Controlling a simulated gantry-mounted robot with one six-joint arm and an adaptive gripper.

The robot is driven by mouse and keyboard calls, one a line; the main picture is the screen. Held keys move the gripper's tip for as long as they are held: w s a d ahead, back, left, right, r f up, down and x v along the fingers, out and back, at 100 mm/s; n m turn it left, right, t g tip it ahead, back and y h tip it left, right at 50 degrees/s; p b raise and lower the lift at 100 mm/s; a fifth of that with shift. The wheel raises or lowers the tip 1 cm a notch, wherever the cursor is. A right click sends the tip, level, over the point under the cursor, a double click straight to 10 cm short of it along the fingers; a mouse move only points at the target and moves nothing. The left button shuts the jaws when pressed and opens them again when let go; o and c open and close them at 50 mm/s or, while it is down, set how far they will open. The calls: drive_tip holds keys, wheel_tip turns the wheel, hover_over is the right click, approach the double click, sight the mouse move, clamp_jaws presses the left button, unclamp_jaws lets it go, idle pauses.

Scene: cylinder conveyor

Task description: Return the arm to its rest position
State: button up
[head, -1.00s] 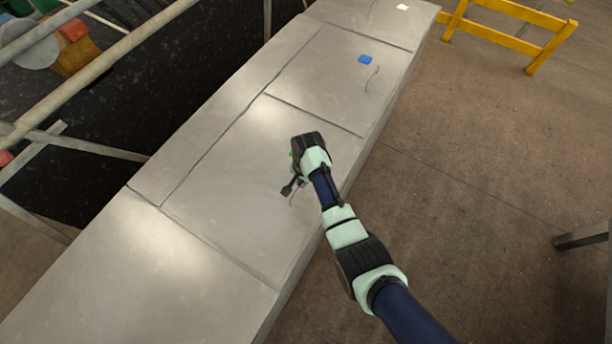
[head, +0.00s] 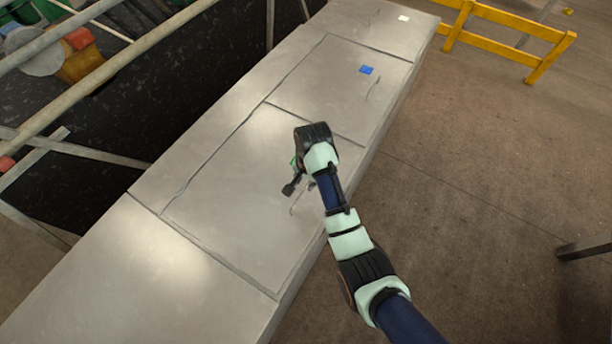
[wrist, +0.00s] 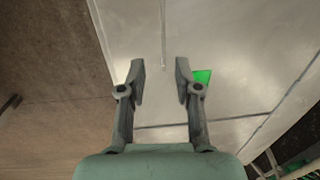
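My arm reaches up from the lower right in the head view, over a long grey metal counter (head: 215,215). My gripper (wrist: 160,72) shows in the wrist view with its two fingers apart and nothing between them. In the head view the gripper (head: 291,188) is mostly hidden behind my wrist, above the counter's right part. In the wrist view a green patch (wrist: 203,77) lies on the counter just beside the right finger. Its tip also peeks out beside my wrist in the head view.
A yellow railing (head: 510,33) stands at the upper right. Open floor (head: 470,160) lies to the right.

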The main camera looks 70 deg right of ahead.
drive_tip(key=r, duration=0.3)
drive_tip(key=shift+s+r, duration=0.2)
drive_tip(key=shift+r, duration=0.05)
idle(0.4)
drive_tip(key=w+a+r+n+t+h+p, duration=0.1)
drive_tip(key=w+a+r+n+t+p, duration=0.2)
drive_tip(key=w+a+r+n, duration=0.45)
drive_tip(key=w+a+r+n+t+h+p, duration=0.1)
drive_tip(key=w+a+r+n+t+p, duration=0.25)
drive_tip(key=a+r, duration=0.7)
drive_tip(key=s+a+r+n+t+y+p, duration=0.1)
drive_tip(key=a+r+n, duration=0.3)
drive_tip(key=a, duration=0.5)
drive_tip(key=s+a+r+n+t+y+p, duration=0.1)
drive_tip(key=s+a+r+n+t+p, duration=0.1)
drive_tip(key=a+r, duration=0.7)
drive_tip(key=a+n+t+p, duration=0.1)
drive_tip(key=n+t, duration=0.1)
drive_tip(key=shift+a+n, duration=0.25)
drive_tip(key=shift+n, duration=0.05)
drive_tip(key=shift+r, duration=0.1)
